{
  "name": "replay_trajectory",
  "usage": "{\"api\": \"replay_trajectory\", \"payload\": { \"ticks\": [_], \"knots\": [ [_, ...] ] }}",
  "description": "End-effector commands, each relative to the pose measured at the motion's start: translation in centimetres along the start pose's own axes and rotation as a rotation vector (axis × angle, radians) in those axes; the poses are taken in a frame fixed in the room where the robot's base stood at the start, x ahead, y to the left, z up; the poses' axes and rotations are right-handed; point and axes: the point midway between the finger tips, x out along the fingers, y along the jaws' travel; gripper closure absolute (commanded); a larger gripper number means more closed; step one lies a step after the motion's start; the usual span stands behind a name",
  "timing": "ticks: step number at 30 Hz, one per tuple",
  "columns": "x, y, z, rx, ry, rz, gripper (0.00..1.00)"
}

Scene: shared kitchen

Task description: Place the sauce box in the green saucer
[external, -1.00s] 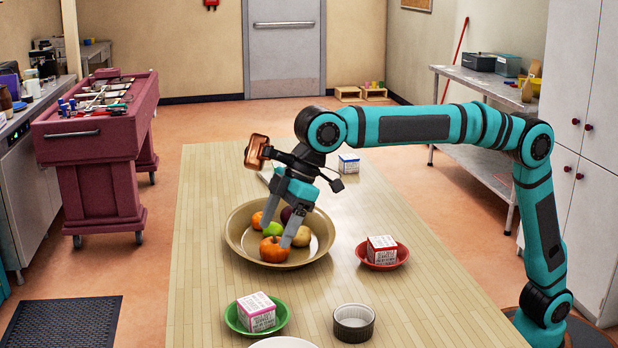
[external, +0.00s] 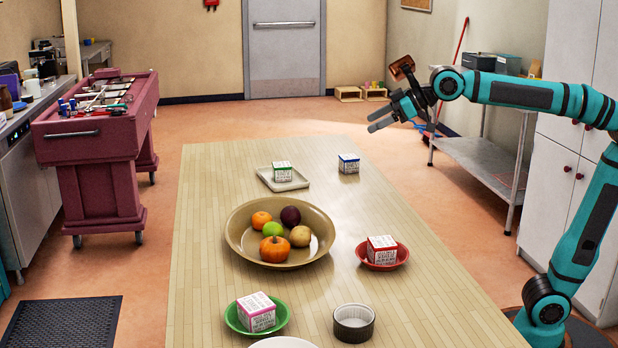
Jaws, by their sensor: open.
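The green saucer (external: 238,326) is at the front left of the table and holds a white printed box with pink trim (external: 257,312). A red-trimmed box (external: 382,249) sits in a red saucer (external: 372,264) at the right. A green-trimmed box (external: 282,171) stands on a small pale tray (external: 297,183), and a blue-trimmed box (external: 348,163) stands on the bare table at the back. The print is too small to tell which is the sauce box. My gripper (external: 374,119) is open and empty, raised at the right, pointing left above the table's far end.
A wide tan bowl (external: 236,242) with several fruits fills the table's middle.

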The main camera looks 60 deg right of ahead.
Motion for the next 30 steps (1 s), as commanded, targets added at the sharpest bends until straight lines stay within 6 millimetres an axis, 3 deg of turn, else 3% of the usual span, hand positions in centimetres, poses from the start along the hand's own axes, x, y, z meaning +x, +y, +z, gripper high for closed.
{"api": "replay_trajectory", "payload": {
  "ticks": [3, 12, 21, 25, 30],
  "knots": [
    [-3.5, 3.2, 2.3, 0.037, 0.065, 0.061, 0.25],
    [-11.3, 8.7, 8.9, 0.113, 0.225, 0.211, 0.25],
    [-18.0, 11.4, 16.7, 0.164, 0.382, 0.363, 0.25],
    [-19.9, 11.9, 19.5, 0.175, 0.436, 0.415, 0.25],
    [-21.1, 12.0, 21.5, 0.182, 0.474, 0.452, 0.25]
  ]
}}
